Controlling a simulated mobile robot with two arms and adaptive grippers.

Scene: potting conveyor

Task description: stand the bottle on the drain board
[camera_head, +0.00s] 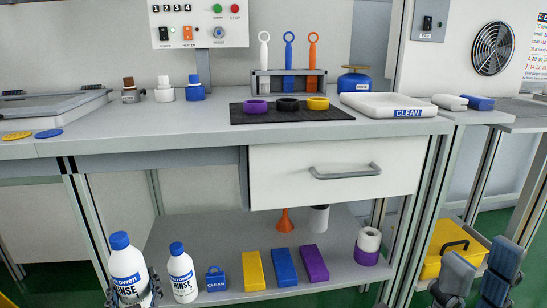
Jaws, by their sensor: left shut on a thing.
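No surface is marked as the drain board; a white slab labelled CLEAN (380,101) and a black mat (290,118) lie on the worktop. My right gripper (482,267) is at the lower right, fingers apart and empty.
Rings lie on the mat before a tool rack (262,82). Small bottles (164,90) stand behind. The worktop's front left-middle (150,130) is clear.

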